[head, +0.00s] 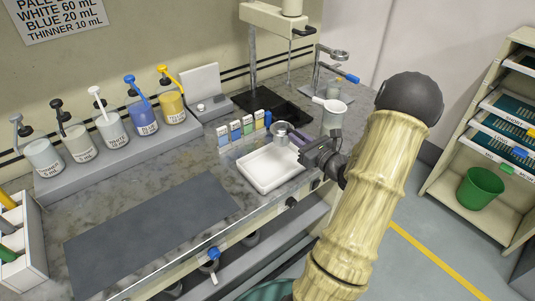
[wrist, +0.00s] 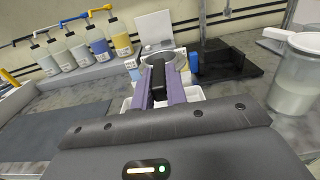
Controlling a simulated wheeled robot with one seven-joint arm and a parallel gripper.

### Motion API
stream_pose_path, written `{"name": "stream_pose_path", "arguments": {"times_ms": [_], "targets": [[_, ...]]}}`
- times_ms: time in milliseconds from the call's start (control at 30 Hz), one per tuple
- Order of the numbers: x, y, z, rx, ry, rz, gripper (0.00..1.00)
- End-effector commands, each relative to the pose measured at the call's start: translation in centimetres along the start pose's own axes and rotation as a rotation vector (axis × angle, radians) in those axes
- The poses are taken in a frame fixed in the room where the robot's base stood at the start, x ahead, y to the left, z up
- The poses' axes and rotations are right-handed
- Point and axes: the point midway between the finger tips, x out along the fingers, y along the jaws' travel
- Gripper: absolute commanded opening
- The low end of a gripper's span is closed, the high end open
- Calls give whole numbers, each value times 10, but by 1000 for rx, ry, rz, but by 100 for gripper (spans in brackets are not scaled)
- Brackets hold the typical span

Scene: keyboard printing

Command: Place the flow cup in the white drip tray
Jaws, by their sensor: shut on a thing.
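The flow cup (head: 281,129) is a small silver metal cup with a wide round rim. My gripper (head: 296,138) has purple fingers and is shut on it, holding it above the far edge of the white drip tray (head: 268,187). In the wrist view the cup's rim (wrist: 182,62) shows beyond the fingertips, and the fingers hide part of it. The tray (wrist: 196,93) shows partly beneath the fingers there. The tray is shallow, rectangular and looks empty. I cannot tell the exact height of the cup over it.
A black stand base (head: 272,106) is farther back. A grey mat (head: 150,236) lies bare to the left. The bench's front edge is close to the tray.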

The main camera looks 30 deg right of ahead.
Motion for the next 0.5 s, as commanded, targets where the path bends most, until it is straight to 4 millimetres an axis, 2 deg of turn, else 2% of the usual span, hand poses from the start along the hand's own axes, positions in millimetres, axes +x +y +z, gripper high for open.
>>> {"name": "stream_pose_path", "arguments": {"times_ms": [367, 500], "targets": [[0, 0, 0, 0, -1, 0, 0], [0, 0, -7, 3, 0, 0, 0]]}}
